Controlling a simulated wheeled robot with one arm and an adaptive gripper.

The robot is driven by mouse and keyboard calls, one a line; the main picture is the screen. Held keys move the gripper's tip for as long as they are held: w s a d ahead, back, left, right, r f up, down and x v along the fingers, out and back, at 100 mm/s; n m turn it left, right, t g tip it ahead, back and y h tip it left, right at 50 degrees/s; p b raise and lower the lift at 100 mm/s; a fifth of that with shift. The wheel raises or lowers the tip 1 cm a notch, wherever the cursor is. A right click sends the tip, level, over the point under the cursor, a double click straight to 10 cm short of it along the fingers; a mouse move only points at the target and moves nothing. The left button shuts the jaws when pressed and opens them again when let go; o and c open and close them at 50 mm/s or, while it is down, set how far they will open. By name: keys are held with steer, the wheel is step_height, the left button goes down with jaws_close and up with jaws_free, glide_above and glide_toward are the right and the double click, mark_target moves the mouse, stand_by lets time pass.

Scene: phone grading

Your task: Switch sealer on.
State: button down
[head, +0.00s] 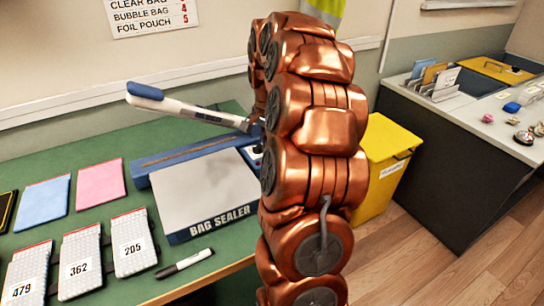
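The bag sealer (205,190) stands on the green table, with a grey plate, a blue front edge lettered BAG SEALER and a blue bar at the back. Its white lever arm (190,108) with a blue end is raised, tilted up to the left. A small blue part (254,155) of the sealer shows at its right side, mostly covered by my copper arm. I cannot make out the switch. My gripper's fingers are hidden behind my arm.
Numbered grey pouches (133,243), a blue pad (43,204), a pink pad (100,184) and a black marker (184,263) lie left and in front of the sealer. A yellow bin (385,165) stands right of my arm. A grey counter (470,118) holds small items.

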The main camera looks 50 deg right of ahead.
steer(key=shift+f+b, duration=0.65)
steer(key=shift+f, duration=0.6)
stand_by(1.0)
steer(key=shift+r, duration=0.1)
steer(key=shift+r+p, duration=0.65)
steer(key=shift+r, duration=2.75)
